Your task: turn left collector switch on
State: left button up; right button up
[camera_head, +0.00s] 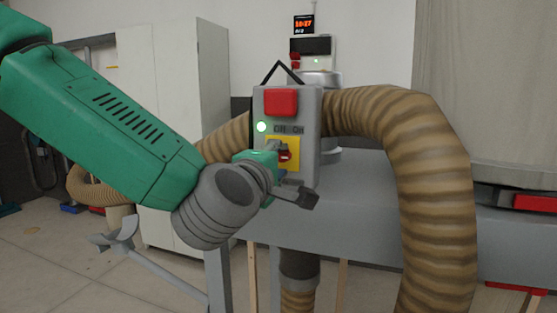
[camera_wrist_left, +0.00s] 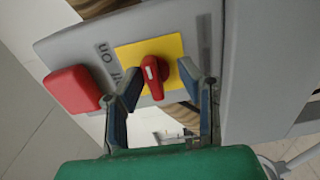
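The grey collector switch box (camera_head: 312,135) stands on the table in the head view, with "Off" and "On" printed on its face and a lit green lamp (camera_head: 261,127). Its red rotary knob (camera_wrist_left: 152,76) sits on a yellow plate (camera_wrist_left: 130,56) in the wrist view. The knob is partly hidden by my gripper in the head view. My left gripper (camera_head: 287,172) is in front of the box. In the wrist view its two fingers (camera_wrist_left: 159,82) are spread, one on each side of the knob, with gaps visible. My right gripper is not in view.
A big red button (camera_head: 281,102) is above the knob. A thick ribbed brown hose (camera_head: 435,160) arches to the right of the box, and more hose lies behind my arm. A grey table (camera_head: 360,220) and a white cabinet (camera_head: 180,75) stand nearby.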

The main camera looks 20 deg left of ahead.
pick_arm(q)
jog(key=shift+r, duration=0.15)
jog(key=s, duration=0.7)
jog(key=shift+s+a, duration=0.15)
jog(key=shift+s, duration=0.05)
